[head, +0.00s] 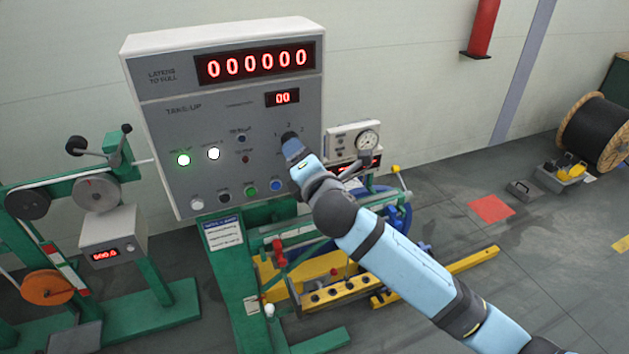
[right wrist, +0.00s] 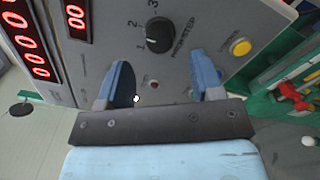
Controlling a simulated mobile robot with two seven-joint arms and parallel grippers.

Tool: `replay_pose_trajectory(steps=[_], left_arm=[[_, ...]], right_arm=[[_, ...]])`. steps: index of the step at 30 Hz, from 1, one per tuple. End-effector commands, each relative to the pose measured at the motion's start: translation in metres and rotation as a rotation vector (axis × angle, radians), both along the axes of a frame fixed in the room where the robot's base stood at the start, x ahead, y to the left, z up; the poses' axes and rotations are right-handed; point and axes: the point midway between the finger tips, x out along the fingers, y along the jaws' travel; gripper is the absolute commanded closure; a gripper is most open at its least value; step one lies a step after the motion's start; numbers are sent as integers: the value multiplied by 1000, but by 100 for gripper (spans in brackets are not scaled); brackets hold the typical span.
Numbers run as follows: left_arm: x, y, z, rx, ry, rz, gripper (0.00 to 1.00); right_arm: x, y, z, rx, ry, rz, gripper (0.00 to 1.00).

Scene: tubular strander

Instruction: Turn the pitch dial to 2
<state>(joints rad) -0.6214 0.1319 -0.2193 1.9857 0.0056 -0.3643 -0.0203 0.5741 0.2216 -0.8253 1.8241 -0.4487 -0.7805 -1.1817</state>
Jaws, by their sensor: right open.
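The dial (right wrist: 160,35) is a round black knob on the grey panel, with the numbers 1, 2 and 3 printed beside it. Its pointer is too small to read for certain. My right gripper (right wrist: 163,78) is open, its two blue fingers spread apart and empty. In the right wrist view the dial lies just beyond the fingertips, between their lines. In the head view my right gripper (head: 290,140) is in front of the control panel (head: 165,130) and hides the dial; some of the numbers show above it. My left gripper is not in view.
Around the dial are a yellow button (right wrist: 240,47), a small red lamp (right wrist: 154,85) and lit red displays (head: 258,63). A gauge box (head: 355,140) stands right of the panel. Green machine frames (head: 160,260) stand at left; a cable reel (head: 597,130) is far right.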

Motion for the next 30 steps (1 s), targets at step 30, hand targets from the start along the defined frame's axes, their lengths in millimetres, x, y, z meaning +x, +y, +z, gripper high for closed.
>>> replay_pose_trajectory(steps=[30], left_arm=[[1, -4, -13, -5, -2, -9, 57]], right_arm=[[-84, -27, -2, 6, 7, 0, 40]])
